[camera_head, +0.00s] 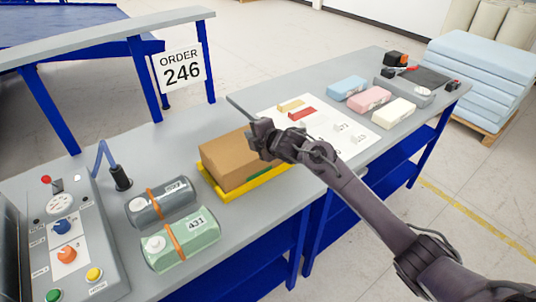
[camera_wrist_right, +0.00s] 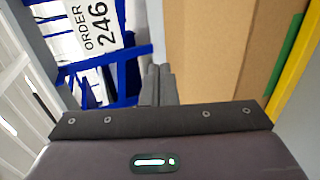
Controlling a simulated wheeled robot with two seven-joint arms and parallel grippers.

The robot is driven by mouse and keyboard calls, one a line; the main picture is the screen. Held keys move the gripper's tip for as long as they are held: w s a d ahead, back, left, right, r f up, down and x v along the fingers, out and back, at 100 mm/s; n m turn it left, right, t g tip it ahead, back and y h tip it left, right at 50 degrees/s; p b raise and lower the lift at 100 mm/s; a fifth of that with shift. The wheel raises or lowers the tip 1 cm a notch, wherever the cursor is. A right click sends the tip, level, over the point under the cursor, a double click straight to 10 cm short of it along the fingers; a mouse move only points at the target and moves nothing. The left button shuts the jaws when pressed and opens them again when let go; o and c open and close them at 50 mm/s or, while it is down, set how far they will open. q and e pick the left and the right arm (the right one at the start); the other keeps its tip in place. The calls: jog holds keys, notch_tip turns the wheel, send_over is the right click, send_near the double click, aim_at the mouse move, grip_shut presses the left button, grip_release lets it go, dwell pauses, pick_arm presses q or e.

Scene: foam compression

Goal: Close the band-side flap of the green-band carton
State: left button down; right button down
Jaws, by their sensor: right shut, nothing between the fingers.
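The brown carton (camera_head: 228,162) sits on a yellow tray (camera_head: 232,198) near the middle of the bench. A short piece of its green band (camera_head: 260,174) shows low on the near side. My right gripper (camera_head: 262,137) is shut and empty at the carton's far right end, and it hides part of that end. In the right wrist view the shut fingers (camera_wrist_right: 159,84) are beside the carton's wall (camera_wrist_right: 218,50), with the green band (camera_wrist_right: 284,62) farther right. I cannot tell whether they touch the carton, nor make out the flap's position. My left gripper is out of view.
A grey roll (camera_head: 160,203) and a green roll (camera_head: 181,242) lie left of the carton. A control panel (camera_head: 88,240) stands at the far left. A white sheet (camera_head: 345,128) with small blocks, and blue, pink and cream foam pieces (camera_head: 370,98), lie to the right.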

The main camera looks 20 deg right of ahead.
aim_at(247, 145)
jog(key=shift+w+a+f, duration=0.2)
jog(key=shift+w+f, duration=0.1)
jog(key=shift+w, duration=0.15)
jog(key=shift+w+g, duration=0.3)
jog(key=shift+w+a+f+g+h+b, duration=0.2)
jog(key=shift+g+h+b, duration=0.1)
jog(key=shift+g, duration=0.1)
jog(key=shift+w+a+f, duration=0.15)
jog(key=shift+w+f, duration=0.2)
jog(key=shift+f, duration=0.35)
jog(key=shift+w+a+f+b, duration=0.1)
jog(key=shift+w+f+b, duration=0.35)
jog(key=shift+b, duration=0.55)
jog(key=shift+f, duration=0.2)
jog(key=shift+r, duration=0.1)
